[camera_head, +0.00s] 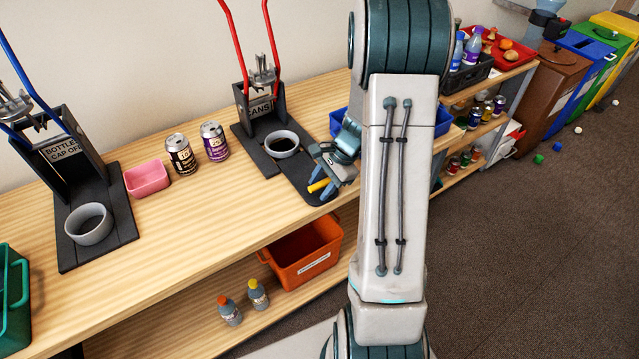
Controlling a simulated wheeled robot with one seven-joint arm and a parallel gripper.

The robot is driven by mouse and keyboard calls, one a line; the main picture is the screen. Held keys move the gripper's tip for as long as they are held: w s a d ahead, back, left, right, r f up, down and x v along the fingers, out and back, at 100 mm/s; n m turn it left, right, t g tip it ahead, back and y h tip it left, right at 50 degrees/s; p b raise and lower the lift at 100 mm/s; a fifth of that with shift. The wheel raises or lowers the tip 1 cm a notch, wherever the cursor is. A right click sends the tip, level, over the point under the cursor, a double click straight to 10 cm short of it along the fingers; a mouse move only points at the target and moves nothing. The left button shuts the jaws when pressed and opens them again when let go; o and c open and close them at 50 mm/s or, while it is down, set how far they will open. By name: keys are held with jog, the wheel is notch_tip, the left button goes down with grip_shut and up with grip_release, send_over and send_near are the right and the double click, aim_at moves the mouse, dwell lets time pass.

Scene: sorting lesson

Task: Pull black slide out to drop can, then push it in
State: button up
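The cans station (262,105) stands on the wooden bench, with a "CANS" sign and red lever arms. A grey ring (281,152) sits on its dark base; its inside looks dark, and I see no can in it. The black slide (296,184) is a flat dark plate reaching from the base towards the bench's front edge. It has a yellow handle (318,185) at its near end. My gripper (322,183) is at the handle, with fingers on either side of it. Whether they touch it is too small to tell.
A black can (181,154) and a purple can (214,142) stand left of the station. A pink tray (147,180) and the bottles station (70,160) are further left. A blue tray (340,121) lies behind my arm. An orange crate (302,254) is on the shelf below.

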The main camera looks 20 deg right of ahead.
jog(key=shift+a, duration=0.1)
jog(key=v, duration=1.4)
jog(key=shift+f, duration=0.1)
dwell(0.6)
jog(key=s+a+r+n+h, duration=0.2)
jog(key=s+a+r+n, duration=0.1)
jog(key=s+a+n, duration=0.4)
jog(key=s+a+r+n+t+h, duration=0.1)
jog(key=s+a+r+n+h, duration=0.1)
jog(key=s+a+n, duration=0.5)
jog(key=shift+s+a+r+n+h, duration=0.3)
jog(key=shift+s+a+r, duration=0.15)
jog(key=shift+a, duration=0.3)
jog(key=shift+s+a+f+n, duration=0.1)
jog(key=shift+s+n, duration=0.2)
jog(key=shift+s, duration=0.05)
jog(key=shift+c, duration=0.4)
jog(key=shift+s+n+t, duration=0.2)
jog(key=shift+n+t, duration=0.1)
grip_shut()
